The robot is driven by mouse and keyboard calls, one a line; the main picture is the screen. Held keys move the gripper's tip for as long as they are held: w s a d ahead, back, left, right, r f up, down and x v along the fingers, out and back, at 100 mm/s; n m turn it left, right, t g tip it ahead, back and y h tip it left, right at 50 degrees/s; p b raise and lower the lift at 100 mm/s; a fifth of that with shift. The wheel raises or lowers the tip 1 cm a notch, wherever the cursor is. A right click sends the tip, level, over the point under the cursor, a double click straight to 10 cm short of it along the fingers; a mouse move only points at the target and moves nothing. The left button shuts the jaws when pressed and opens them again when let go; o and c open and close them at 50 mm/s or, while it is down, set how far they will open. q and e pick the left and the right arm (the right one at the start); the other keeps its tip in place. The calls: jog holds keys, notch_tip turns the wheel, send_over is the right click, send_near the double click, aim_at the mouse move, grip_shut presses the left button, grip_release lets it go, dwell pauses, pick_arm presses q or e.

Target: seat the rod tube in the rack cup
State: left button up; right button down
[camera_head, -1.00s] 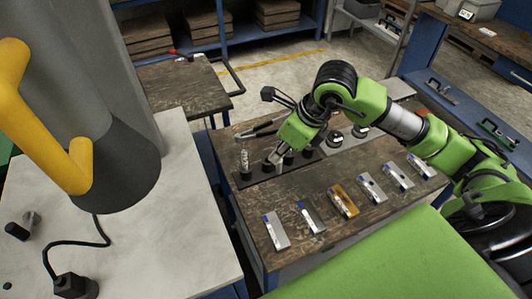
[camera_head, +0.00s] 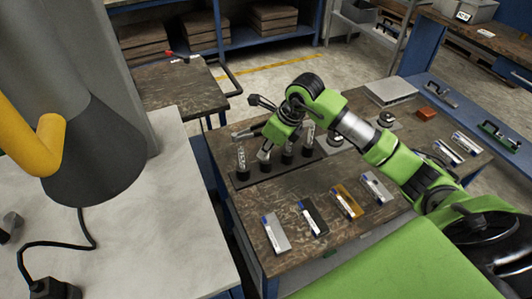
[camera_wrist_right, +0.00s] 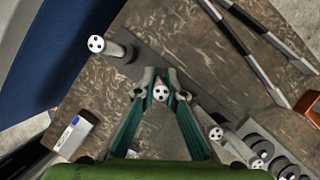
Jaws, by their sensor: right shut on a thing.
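The dark rack (camera_head: 262,178) stands on the brown table with a row of black cups. A clear tube (camera_head: 241,157) stands upright in its leftmost cup; its white, holed top shows in the wrist view (camera_wrist_right: 97,43). My right gripper (camera_head: 265,153) is at the second cup from the left. In the wrist view its teal fingers (camera_wrist_right: 162,78) are shut on a tube with a white, three-holed top (camera_wrist_right: 160,92). Whether this tube's foot is fully in the cup is hidden. Another tube (camera_head: 308,134) stands at the rack's right end. My left gripper is not in view.
Several flat labelled pieces, one of them yellow (camera_head: 347,201), lie along the table's near side. A large grey column (camera_head: 85,120) stands at left on a pale bench.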

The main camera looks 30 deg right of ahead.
jog(key=shift+r, duration=0.1)
jog(key=shift+f, duration=0.2)
jog(key=c, duration=2.1)
grip_release()
jog(key=shift+r, duration=0.1)
jog(key=shift+r, duration=0.2)
jog(key=shift+s+d+r, duration=0.1)
jog(key=shift+d+r, duration=0.05)
jog(key=shift+r, duration=0.15)
jog(key=b+v, duration=0.2)
jog(key=v, duration=0.9)
jog(key=shift+s, duration=0.15)
